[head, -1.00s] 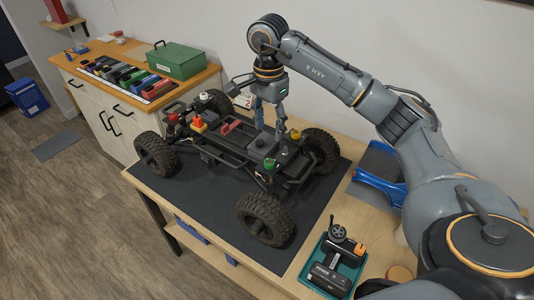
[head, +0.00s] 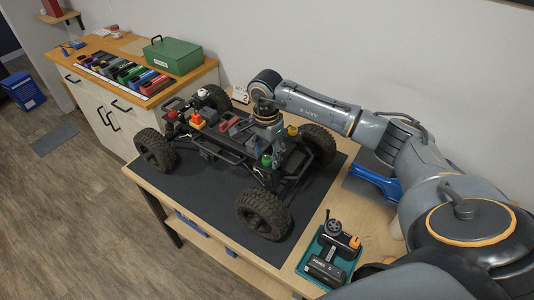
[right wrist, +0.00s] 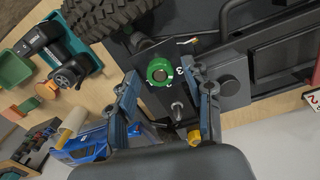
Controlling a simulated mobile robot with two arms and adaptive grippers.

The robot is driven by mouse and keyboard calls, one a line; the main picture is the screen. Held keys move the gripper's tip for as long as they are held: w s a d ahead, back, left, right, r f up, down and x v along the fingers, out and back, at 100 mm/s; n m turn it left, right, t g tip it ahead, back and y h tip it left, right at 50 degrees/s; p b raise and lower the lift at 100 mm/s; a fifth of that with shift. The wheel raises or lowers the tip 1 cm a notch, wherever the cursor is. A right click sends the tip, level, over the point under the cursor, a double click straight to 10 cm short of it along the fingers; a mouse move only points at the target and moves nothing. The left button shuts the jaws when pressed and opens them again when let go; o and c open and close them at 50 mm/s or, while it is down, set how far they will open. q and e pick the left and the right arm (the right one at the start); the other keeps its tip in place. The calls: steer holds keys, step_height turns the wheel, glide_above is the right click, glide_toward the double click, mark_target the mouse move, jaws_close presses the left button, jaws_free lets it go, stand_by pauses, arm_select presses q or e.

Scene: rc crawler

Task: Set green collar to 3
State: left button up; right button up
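The green collar (head: 267,160) sits near the right end of the crawler's chassis (head: 233,150). My right gripper (head: 268,142) is above that end of the chassis. In the right wrist view my right gripper (right wrist: 160,78) has its two fingers apart, one on each side of the collar in the picture, with gaps showing. I cannot tell whether the tips are level with it. My left gripper is not in view.
A yellow knob (head: 292,130) is close to the gripper, and a red knob (head: 173,115) is at the far end. The large tyres (head: 263,214) flank the chassis. A teal tray (head: 331,258) with a controller stands at the front right. The dark mat (head: 215,200) has bare room in front.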

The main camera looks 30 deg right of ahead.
jaws_close()
